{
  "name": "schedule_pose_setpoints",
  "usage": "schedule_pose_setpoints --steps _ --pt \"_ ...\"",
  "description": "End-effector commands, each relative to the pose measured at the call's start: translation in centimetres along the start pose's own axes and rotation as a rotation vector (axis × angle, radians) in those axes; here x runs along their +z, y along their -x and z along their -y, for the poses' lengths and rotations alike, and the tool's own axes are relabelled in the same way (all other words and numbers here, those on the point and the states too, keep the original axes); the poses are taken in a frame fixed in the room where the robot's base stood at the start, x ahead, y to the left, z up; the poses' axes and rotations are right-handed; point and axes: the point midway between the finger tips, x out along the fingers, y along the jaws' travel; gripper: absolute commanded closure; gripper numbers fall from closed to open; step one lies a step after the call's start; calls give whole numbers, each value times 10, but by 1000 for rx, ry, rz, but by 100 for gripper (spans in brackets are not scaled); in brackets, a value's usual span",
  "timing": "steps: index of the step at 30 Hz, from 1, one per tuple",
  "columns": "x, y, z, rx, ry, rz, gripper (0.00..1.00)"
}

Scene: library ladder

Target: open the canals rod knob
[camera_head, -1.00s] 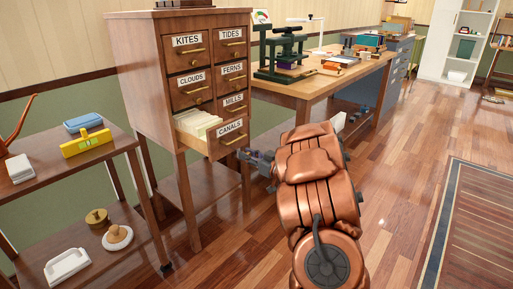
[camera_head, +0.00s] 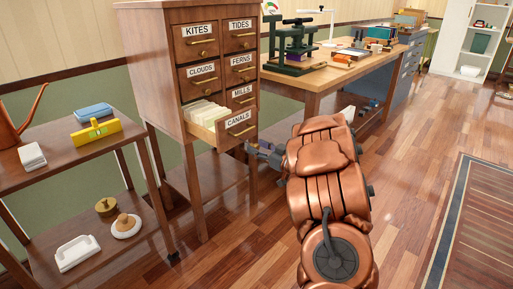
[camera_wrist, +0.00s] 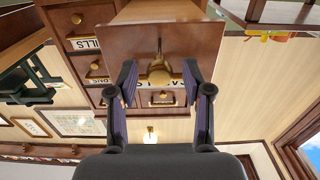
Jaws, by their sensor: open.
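The canals drawer (camera_head: 237,129) is pulled out from the cabinet, with pale cards (camera_head: 205,114) showing inside. Its front carries a CANALS label and a brass pull. In the wrist view the drawer front (camera_wrist: 125,42) appears upside down, with a round brass knob (camera_wrist: 159,75) on it. My gripper (camera_wrist: 160,88) is open, with one dark finger on each side of the knob. Gaps show between the fingers and the knob. In the head view my gripper (camera_head: 258,150) is just below and right of the drawer front, and the knob cannot be made out clearly.
The wooden cabinet (camera_head: 155,75) has other labelled drawers that look shut. A two-level shelf (camera_head: 75,158) with a yellow level (camera_head: 95,132) stands at left. A workbench (camera_head: 300,84) is behind my arm. Open floor (camera_head: 415,140) lies to the right.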

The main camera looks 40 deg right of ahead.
Motion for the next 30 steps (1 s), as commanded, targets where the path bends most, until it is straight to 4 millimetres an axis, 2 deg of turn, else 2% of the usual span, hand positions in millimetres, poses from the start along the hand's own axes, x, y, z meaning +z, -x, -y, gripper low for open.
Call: schedule_pose_setpoints --steps 15,22,30 --pt "0 87 -1 4 1 1 50" --pt "0 106 0 2 1 0 50" --pt "0 110 0 0 0 -1 50"
